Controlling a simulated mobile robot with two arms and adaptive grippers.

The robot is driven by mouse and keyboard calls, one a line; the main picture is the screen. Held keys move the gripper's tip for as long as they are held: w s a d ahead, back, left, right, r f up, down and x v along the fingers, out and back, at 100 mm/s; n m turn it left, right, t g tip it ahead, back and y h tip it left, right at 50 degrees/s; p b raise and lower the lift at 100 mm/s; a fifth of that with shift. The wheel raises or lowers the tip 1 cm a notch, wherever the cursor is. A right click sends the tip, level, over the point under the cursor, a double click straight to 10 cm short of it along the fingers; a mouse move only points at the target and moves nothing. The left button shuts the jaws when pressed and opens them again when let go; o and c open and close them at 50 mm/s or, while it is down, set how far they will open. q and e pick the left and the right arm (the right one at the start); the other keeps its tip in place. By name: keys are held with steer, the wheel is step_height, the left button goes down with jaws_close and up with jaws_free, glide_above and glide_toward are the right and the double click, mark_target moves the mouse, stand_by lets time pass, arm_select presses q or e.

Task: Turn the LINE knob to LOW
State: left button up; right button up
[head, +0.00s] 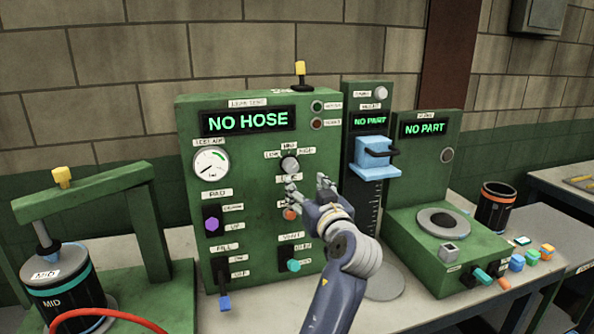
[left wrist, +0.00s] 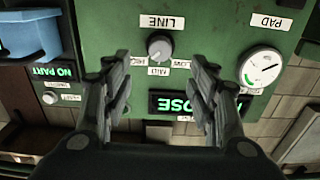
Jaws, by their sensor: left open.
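The grey round LINE knob (head: 290,163) is on the upper middle of the green leak-test panel (head: 248,155). LOW is marked at its left, MID above and HIGH at its right, with the LINE label below. In the left wrist view, which is upside down, the knob (left wrist: 160,47) appears between and beyond my fingers. I cannot tell its pointer direction. My left gripper (head: 310,188) is open and empty, in front of the panel just below and right of the knob, apart from it. It also shows in the left wrist view (left wrist: 162,85). My right gripper is not in view.
The panel display (head: 248,121) reads NO HOSE. A blue block fixture (head: 372,158) stands right of the panel.

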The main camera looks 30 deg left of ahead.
mark_target(292, 169)
arm_select(q)
steer(key=p+x, duration=0.4)
steer(key=x, duration=0.5)
steer(key=shift+a+r, duration=0.15)
steer(key=shift+r, duration=0.05)
steer(key=shift+w+a+f+p, duration=0.1)
steer(key=shift+w+a+p, duration=0.3)
steer(key=shift+w+a, duration=0.15)
steer(key=shift+f, duration=0.1)
steer(key=c, duration=1.1)
